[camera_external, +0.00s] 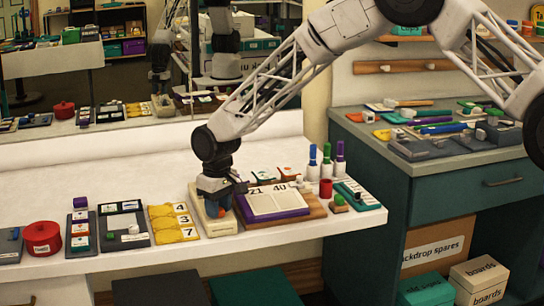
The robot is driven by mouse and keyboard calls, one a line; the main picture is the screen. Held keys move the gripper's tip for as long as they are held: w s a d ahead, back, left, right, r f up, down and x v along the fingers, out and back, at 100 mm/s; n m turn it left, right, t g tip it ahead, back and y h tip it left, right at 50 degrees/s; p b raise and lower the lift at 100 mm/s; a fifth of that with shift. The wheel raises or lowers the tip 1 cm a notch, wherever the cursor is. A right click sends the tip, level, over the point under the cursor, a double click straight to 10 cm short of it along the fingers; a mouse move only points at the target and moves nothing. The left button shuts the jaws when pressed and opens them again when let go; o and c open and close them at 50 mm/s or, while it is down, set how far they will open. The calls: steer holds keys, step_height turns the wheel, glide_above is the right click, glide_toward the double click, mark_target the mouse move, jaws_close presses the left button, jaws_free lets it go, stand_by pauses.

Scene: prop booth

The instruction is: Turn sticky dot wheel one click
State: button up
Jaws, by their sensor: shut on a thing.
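Dark blue and a bit of orange show around the fingertips. The fingers are too small and dark to tell exactly where they touch.
A red pot (42,239) is far left. A mirror behind reflects the table and arm.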

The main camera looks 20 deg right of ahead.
steer(key=n, duration=0.5)
steer(key=shift+n, duration=0.4)
steer(key=o, duration=0.9)
steer(key=shift+r, duration=0.15)
steer(key=shift+r, duration=3.8)
